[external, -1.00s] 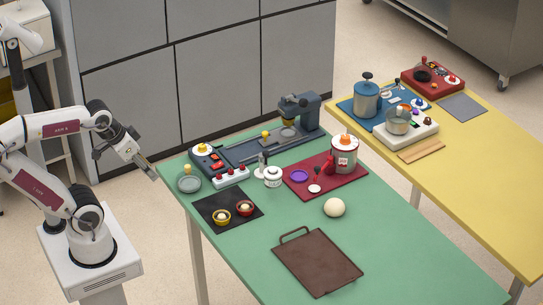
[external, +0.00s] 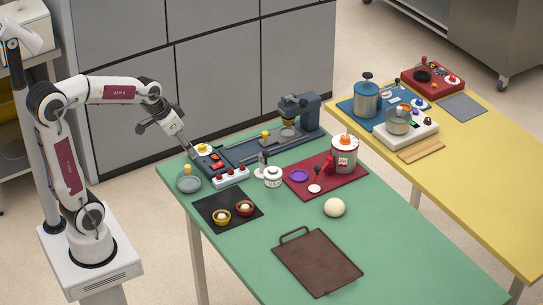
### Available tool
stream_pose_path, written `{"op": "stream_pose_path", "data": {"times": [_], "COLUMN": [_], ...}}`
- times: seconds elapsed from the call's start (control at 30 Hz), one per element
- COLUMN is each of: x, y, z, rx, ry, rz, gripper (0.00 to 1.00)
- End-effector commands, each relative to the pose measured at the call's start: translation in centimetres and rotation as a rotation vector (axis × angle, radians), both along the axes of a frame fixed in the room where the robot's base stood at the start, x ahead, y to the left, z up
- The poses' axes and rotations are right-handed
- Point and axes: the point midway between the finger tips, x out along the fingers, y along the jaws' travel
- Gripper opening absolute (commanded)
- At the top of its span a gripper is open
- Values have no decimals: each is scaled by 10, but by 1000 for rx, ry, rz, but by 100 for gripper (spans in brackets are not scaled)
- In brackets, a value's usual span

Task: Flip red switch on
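Red rocker switches (external: 217,164) sit on the left end of the dark blue machine (external: 250,149) on the green table. A yellow knob on a white base (external: 203,149) is just behind them. A white box with several red buttons (external: 230,177) stands in front of the machine. Which red control is the task's switch, and its on or off state, is too small to tell. My gripper (external: 187,151) points down beside the machine's left end, near the yellow knob and left of the red switches. Its fingers look close together, but any gap is unclear.
A grey dish (external: 189,184), a white jar (external: 272,177) and a black mat (external: 214,198) with two small bowls are near the machine. The green table's (external: 390,225) right side is clear.

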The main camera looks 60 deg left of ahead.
Motion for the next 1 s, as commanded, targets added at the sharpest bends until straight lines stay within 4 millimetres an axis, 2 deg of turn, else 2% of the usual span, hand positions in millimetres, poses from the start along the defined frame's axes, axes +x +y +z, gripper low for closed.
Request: {"op": "stream_pose_path", "data": {"times": [0.2,0.6,0.8,1.0], "x": [36,93,116,131], "y": [23,73,101,122], "z": [-20,-69,-99,-123], "rx": [-2,-1,2,5], "ry": [12,29,37,41], "rz": [4,15,22,27], "gripper": [33,33,33,33]}}
